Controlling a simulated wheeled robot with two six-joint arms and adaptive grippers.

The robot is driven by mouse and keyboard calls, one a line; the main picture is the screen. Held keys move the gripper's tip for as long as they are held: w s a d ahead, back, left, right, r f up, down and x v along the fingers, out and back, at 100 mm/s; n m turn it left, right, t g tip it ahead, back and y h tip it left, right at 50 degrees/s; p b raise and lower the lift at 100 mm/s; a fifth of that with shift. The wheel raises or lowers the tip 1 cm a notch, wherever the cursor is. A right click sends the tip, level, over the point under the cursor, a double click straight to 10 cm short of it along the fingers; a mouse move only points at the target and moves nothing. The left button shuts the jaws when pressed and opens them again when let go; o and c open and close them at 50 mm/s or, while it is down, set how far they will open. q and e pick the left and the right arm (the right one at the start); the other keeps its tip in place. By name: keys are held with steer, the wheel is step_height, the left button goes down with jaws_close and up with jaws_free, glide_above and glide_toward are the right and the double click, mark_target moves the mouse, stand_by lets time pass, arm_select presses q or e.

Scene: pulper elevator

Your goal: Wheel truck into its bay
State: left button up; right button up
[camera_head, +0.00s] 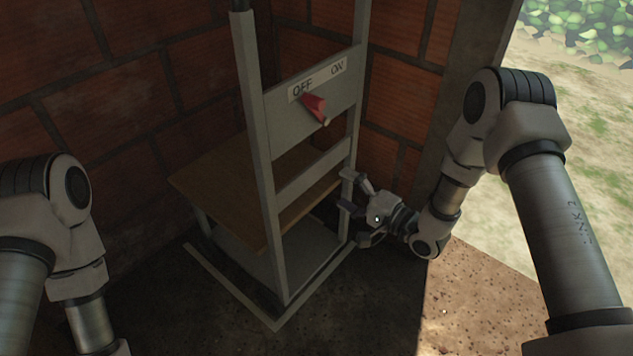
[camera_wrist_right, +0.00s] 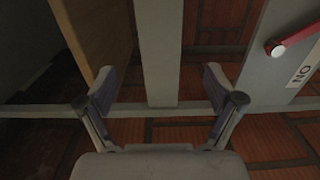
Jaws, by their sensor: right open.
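A tall grey metal frame (camera_head: 258,130) with a wooden shelf (camera_head: 220,190), which looks like the truck, stands upright in a brick corner. Its panel has a label reading OFF and ON and a red lever (camera_head: 314,107) near OFF; its wheels cannot be made out. A pale strip (camera_head: 232,290) on the floor runs around its base and may mark the bay. My right gripper (camera_head: 350,203) is open at the frame's right post. In the right wrist view, the post (camera_wrist_right: 160,50) stands between the open fingers (camera_wrist_right: 160,88), with gaps on both sides. My left gripper is out of view.
Brick walls (camera_head: 110,100) close in behind and to the left of the frame. A doorway edge (camera_head: 455,110) stands at right, with sunlit ground (camera_head: 580,150) outside. The dark floor (camera_head: 370,310) in front of the frame is clear.

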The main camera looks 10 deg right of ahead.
mark_target(316, 175)
steer(key=b+x, duration=0.1)
steer(key=x, duration=0.8)
steer(key=shift+w+a, duration=0.25)
steer(key=shift+w, duration=0.05)
jaws_close()
arm_select(q)
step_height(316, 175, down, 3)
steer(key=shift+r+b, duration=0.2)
steer(key=shift+b, duration=0.1)
arm_select(e)
steer(key=shift+s+f, duration=0.1)
steer(key=shift+f, duration=0.2)
